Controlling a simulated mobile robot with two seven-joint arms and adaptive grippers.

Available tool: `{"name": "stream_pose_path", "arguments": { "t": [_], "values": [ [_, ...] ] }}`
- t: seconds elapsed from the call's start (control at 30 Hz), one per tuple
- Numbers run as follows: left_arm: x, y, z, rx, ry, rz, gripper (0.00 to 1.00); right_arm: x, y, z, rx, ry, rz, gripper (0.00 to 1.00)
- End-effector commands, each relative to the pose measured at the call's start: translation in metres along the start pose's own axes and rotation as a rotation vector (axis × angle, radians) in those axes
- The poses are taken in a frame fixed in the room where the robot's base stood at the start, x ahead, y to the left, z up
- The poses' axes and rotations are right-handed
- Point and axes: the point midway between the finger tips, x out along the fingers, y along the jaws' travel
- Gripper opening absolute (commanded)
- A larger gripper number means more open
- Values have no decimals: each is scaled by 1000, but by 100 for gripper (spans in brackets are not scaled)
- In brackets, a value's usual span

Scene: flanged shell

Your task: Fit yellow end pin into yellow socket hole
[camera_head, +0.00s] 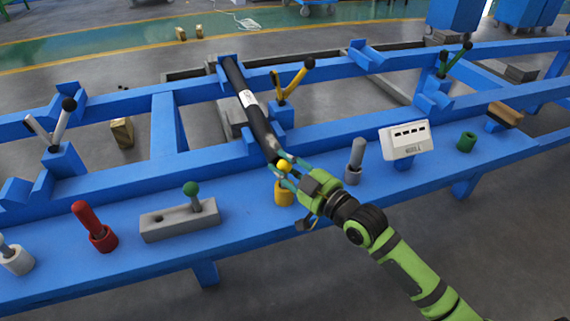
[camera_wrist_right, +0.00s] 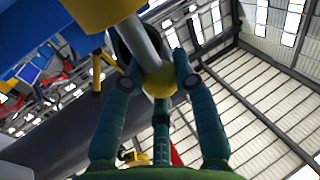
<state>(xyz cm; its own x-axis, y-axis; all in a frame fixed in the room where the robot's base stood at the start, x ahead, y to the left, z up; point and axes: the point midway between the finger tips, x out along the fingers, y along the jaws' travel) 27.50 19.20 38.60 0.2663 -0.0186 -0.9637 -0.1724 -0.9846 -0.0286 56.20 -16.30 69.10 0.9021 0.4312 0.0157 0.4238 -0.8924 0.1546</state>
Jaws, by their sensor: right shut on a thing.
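The yellow-ended pin shows its yellow ball (camera_head: 284,165) above the yellow socket (camera_head: 284,194) on the front blue rail. My right gripper (camera_head: 284,173) is shut around the ball. In the right wrist view, the yellow end (camera_wrist_right: 159,82) sits between both fingers, and the pin's grey shaft (camera_wrist_right: 143,45) runs up toward the yellow socket (camera_wrist_right: 100,12). The shaft's far tip and the socket hole are not clear, so I cannot tell whether the tip is inside. My left gripper is not in view.
A black tube (camera_head: 250,108) lies across the rails just behind my gripper. A grey pin (camera_head: 356,157) stands close on the right, with a white box (camera_head: 405,141) beyond it. A grey block (camera_head: 180,221) with a green-ball pin and a red pin (camera_head: 88,221) stand left.

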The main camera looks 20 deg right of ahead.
Motion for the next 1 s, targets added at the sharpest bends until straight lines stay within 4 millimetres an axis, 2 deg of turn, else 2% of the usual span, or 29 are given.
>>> {"name": "stream_pose_path", "arguments": {
  "t": [0.47,0.5,0.53,1.0],
  "values": [
    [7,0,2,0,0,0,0,0,-1,12,0,-1,0,0],
    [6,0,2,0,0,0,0,0,-1,11,0,-1,0,44],
    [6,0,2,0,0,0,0,0,-1,11,0,-1,0,56],
    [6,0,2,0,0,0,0,-5,-1,12,0,-4,1,56]
  ]
}}
